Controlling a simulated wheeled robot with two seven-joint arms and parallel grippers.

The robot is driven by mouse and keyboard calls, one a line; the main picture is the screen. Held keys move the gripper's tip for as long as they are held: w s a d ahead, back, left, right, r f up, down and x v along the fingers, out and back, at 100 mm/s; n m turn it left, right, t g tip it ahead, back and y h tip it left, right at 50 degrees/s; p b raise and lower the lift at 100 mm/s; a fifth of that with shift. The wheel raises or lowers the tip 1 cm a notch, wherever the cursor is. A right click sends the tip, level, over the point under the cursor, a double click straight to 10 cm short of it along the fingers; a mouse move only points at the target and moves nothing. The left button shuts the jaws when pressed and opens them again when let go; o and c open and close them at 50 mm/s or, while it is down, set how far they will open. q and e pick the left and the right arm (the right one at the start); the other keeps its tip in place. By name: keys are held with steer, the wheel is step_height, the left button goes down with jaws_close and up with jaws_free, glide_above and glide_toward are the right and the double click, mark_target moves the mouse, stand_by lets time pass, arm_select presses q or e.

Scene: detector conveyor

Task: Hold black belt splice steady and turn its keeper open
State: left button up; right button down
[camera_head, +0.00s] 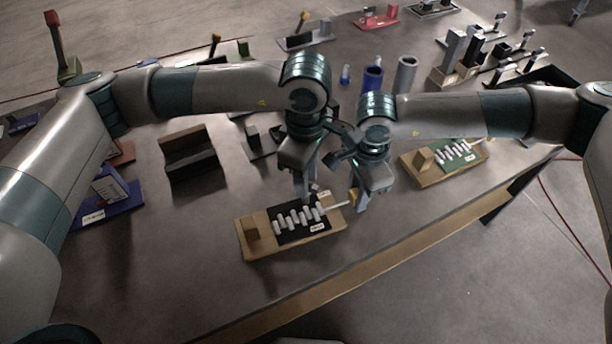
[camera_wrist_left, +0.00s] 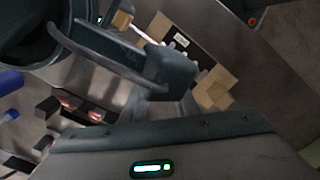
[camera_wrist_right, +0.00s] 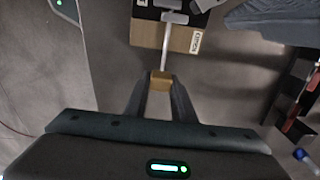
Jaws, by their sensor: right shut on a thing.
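The black belt splice (camera_head: 301,220) lies on a wooden base (camera_head: 290,242) near the table's front, with a row of pale cylinders across it. It also shows in the left wrist view (camera_wrist_left: 178,40). A pale rod sticks out of its right side to a tan knob, the keeper's handle (camera_wrist_right: 160,78). My right gripper (camera_head: 357,202) is shut on this knob, one finger on each side in the right wrist view. My left gripper (camera_head: 308,195) is low at the splice's back edge, its fingertips close to the cylinders. Its finger gap and any contact are hidden.
A green splice (camera_head: 455,152) on a similar wooden base stands to the right. A dark block stand (camera_head: 190,158) is at the left, a blue holder (camera_head: 108,205) further left. Blue (camera_head: 372,79) and grey (camera_head: 406,75) cylinders stand behind. The table front is clear.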

arm_select(q)
step_height(320, 180, up, 12)
stand_by(0.9)
steer(key=shift+w+a+f+g+h, duration=0.15)
steer(key=shift+w+a+g+h, duration=0.15)
steer(key=shift+a+h, duration=0.5)
steer(key=shift+w+a+f+g+h, duration=0.3)
steer(key=shift+a+h, duration=0.3)
steer(key=shift+a, duration=0.3)
steer(key=shift+w+a+f+g+h, duration=0.1)
steer(key=shift+w+a+g+h, duration=0.2)
steer(key=shift+a+h, duration=0.5)
steer(key=x, duration=1.2)
steer(key=shift+w+a, duration=0.1)
jaws_close()
